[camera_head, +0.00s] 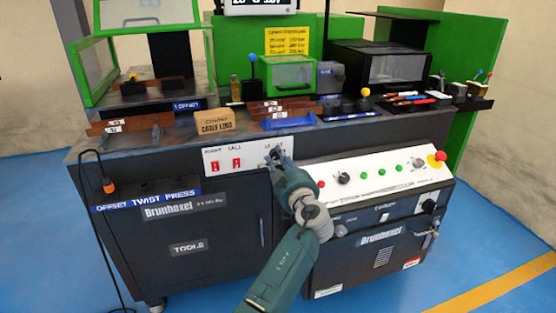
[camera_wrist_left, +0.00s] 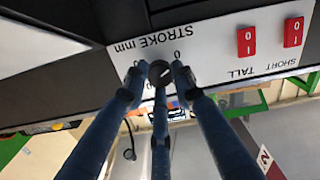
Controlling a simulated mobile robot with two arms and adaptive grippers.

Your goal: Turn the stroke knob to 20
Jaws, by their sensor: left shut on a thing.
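The stroke knob (camera_wrist_left: 159,72) is a small dark round dial with a pale pointer line. It sits on a white panel (camera_wrist_left: 215,45) marked STROKE mm, which looks upside down in the left wrist view. My left gripper (camera_wrist_left: 159,78) is shut on the knob, its blue-grey fingers around it. Parts of the scale are hidden by the fingers, and I cannot read the setting. In the head view my left gripper (camera_head: 279,156) meets the white panel (camera_head: 250,153) at its right part and mostly hides the knob. My right gripper is not in view.
Two red switches (camera_head: 225,164) sit left of the knob on the same panel. To the right, a sloped white console (camera_head: 375,172) carries several buttons and a red emergency stop (camera_head: 437,160). A cardboard box (camera_head: 214,121) and blue tool (camera_head: 288,121) lie on the bench above.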

